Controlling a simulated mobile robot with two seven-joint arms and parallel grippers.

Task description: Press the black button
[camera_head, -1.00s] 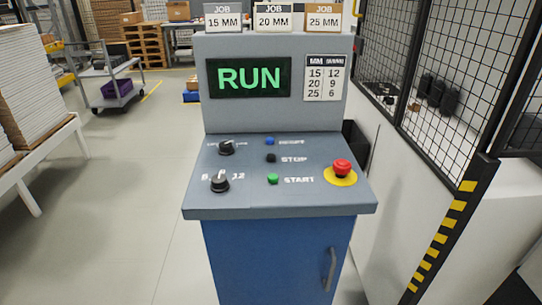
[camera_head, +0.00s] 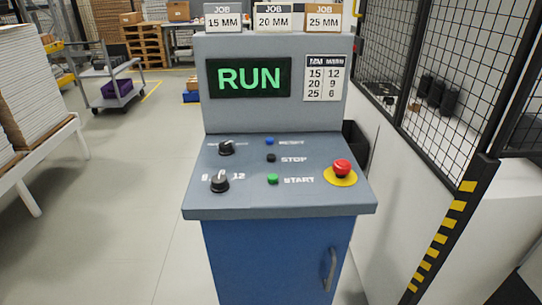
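The black button (camera_head: 271,158) is small and sits on the sloped grey control panel (camera_head: 310,203), beside the label STOP. A blue button (camera_head: 269,141) is just above it and a green button (camera_head: 272,179), labelled START, is just below it. A red mushroom button (camera_head: 342,168) on a yellow disc is at the right of the panel. Two black rotary knobs, an upper one (camera_head: 226,147) and a lower one (camera_head: 220,182), are at the left. The screen (camera_head: 249,78) reads RUN in green. Neither of my grippers is in view.
The panel tops a blue cabinet (camera_head: 270,262) with a handle (camera_head: 331,268). A black mesh fence (camera_head: 440,75) with a striped post (camera_head: 440,235) stands at the right. A white table (camera_head: 30,165) with stacked boards is at the left. Floor (camera_head: 130,220) between table and cabinet is clear.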

